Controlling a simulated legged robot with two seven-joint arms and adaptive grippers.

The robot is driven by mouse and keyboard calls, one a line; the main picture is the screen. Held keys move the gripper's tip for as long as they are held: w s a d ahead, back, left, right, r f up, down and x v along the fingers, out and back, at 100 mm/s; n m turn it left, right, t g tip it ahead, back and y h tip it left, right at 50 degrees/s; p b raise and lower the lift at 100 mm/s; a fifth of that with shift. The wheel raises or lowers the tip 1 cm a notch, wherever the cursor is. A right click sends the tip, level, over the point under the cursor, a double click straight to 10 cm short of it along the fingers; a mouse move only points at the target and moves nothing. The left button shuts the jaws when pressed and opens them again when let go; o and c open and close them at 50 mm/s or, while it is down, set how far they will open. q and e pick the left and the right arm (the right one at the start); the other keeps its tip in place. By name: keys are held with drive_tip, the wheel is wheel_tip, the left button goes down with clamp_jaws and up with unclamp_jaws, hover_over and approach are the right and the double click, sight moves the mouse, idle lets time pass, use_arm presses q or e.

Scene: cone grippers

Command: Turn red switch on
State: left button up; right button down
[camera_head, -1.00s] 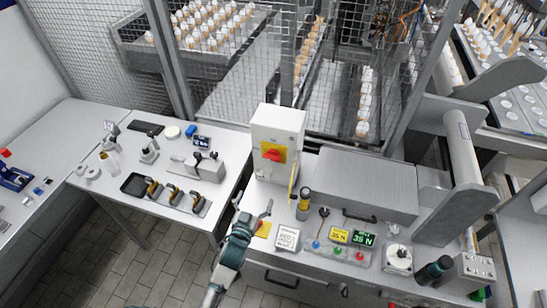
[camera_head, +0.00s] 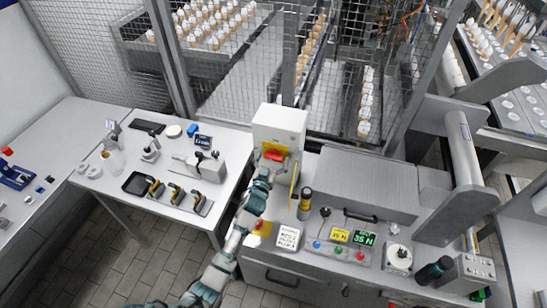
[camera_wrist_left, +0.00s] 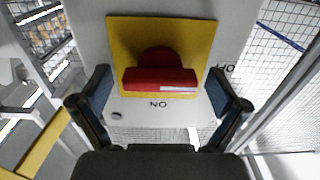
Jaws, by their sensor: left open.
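The red switch (camera_head: 274,155) is a rotary handle on a yellow plate (camera_head: 281,149), set on the front of a white box (camera_head: 279,124). In the left wrist view the red switch (camera_wrist_left: 160,76) has its bar lying level across the yellow plate (camera_wrist_left: 120,32). "ON" is printed below it and "OFF" to its right. My left gripper (camera_head: 266,171) is just in front of the switch. In the left wrist view its fingers (camera_wrist_left: 160,92) are open, one on each side of the red bar, apart from it. My right gripper is not in view.
A yellow-black cylinder (camera_head: 305,204) and a panel of buttons and displays (camera_head: 340,243) stand to the right of the box. A side table (camera_head: 225,190) with tools is at left. Wire mesh fencing (camera_head: 330,60) stands behind.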

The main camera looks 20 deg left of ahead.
use_arm(q)
drive_tip(key=shift+w, duration=0.3)
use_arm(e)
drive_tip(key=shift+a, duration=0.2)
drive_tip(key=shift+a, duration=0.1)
use_arm(q)
drive_tip(key=c, duration=1.2)
drive_tip(key=shift+o, duration=0.2)
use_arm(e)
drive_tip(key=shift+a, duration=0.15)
